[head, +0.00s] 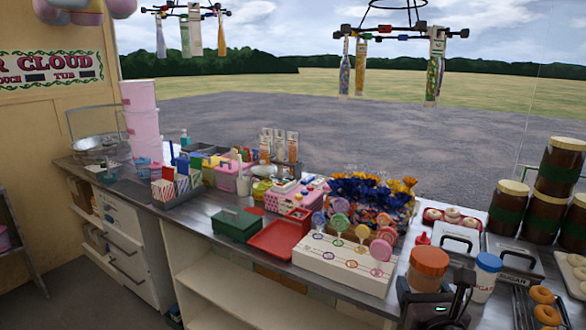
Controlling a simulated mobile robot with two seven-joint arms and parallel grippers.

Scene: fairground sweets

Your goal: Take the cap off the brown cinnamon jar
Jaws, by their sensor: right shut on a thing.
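The brown jar (424,284) with its orange-brown cap (430,261) is at the lower right, in front of the counter's front part. The cap sits on top of the jar, and the jar looks upright. My right gripper (436,298) is dark and at the jar's lower part, shut on it. The fingers are partly hidden, and any label on the jar cannot be read. My left gripper is out of view.
A white jar with a blue cap (487,264) stands just right of the brown jar. A rack of doughnuts (544,315) is at the lower right corner. A white lollipop stand (342,268) is to the left. Large dark jars (507,209) stand behind. The counter is crowded.

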